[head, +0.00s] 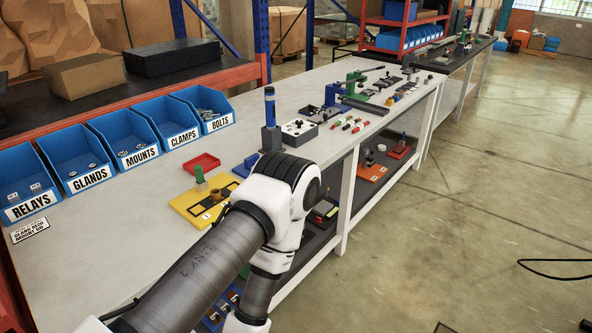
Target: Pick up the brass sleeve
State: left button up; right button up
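A small brown-gold cylinder (216,194), which may be the brass sleeve, stands on a yellow board (188,207) at the near part of the bench. A green post (200,177) stands beside it. My arm comes in from the bottom left, bends beside the board and goes down along the bench front. It hides the right part of the board. Neither of my grippers shows. Small brownish pieces lie on a blue tray (213,318) low behind my arm, too small to tell apart.
Blue bins (200,112) with labels line the back left of the bench (120,238). A red tray (201,164) and a blue-topped post (270,108) stand beyond the board. Tools and fixtures crowd the bench's far part.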

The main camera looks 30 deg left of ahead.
aim_at(216, 195)
jog(key=i+l, duration=0.15)
jog(key=i, duration=1.15)
jog(key=i+l, duration=0.2)
jog(key=i, duration=1.1)
jog(key=u, duration=0.45)
jog(key=i+l+u, duration=0.1)
jog(key=u, duration=0.8)
jog(key=l+u, duration=0.1)
jog(key=u, duration=0.35)
jog(key=i+l+u, duration=0.1)
jog(key=u, duration=0.35)
jog(key=l+u, duration=0.1)
jog(key=u, duration=0.8)
